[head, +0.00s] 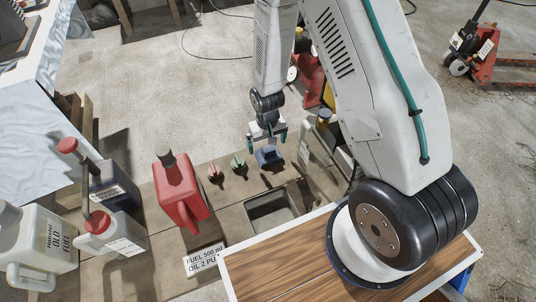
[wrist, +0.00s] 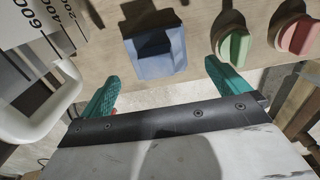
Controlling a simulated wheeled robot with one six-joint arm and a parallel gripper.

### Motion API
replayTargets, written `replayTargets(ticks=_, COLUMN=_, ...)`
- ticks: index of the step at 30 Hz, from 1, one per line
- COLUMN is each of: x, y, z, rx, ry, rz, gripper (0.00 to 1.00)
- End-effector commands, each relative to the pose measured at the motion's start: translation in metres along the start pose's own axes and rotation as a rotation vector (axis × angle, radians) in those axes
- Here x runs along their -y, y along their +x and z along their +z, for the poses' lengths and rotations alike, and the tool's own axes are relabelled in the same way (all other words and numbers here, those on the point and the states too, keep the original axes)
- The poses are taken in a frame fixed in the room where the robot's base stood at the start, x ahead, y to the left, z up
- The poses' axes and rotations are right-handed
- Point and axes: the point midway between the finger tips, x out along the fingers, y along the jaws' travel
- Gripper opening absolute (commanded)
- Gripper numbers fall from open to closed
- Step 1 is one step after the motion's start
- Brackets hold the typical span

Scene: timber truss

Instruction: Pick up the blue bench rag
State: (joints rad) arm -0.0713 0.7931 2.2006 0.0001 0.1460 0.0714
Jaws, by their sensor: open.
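The blue bench rag (head: 268,157) is a folded, blocky blue shape on the wooden bench top, near the bench's far edge. In the wrist view the rag (wrist: 155,52) lies just beyond the fingertips, roughly centred between the two teal fingers. My gripper (head: 267,137) is open and empty, above and close to the rag in the head view. Both fingers of my gripper (wrist: 161,72) show in the wrist view, one on each side of the rag. I cannot tell the exact height gap between them.
Green (head: 238,162) and pink (head: 215,173) knob-like pieces sit left of the rag. A red fuel can (head: 178,190) stands further left. A grey tray (head: 249,228) is set nearer me. A white graduated jug (wrist: 40,108) stands close beside one finger.

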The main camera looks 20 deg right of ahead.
Motion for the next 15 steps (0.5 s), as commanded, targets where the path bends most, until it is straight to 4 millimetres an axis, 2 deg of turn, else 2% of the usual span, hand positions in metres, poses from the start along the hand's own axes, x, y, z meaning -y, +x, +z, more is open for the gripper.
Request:
replayTargets(ticks=8, x=-0.004, y=0.040, z=0.004, rx=0.003, ry=0.000, rz=0.000, gripper=1.00)
replayTargets(ticks=15, x=-0.004, y=0.047, z=0.004, rx=0.002, ry=0.000, rz=0.000, gripper=1.00)
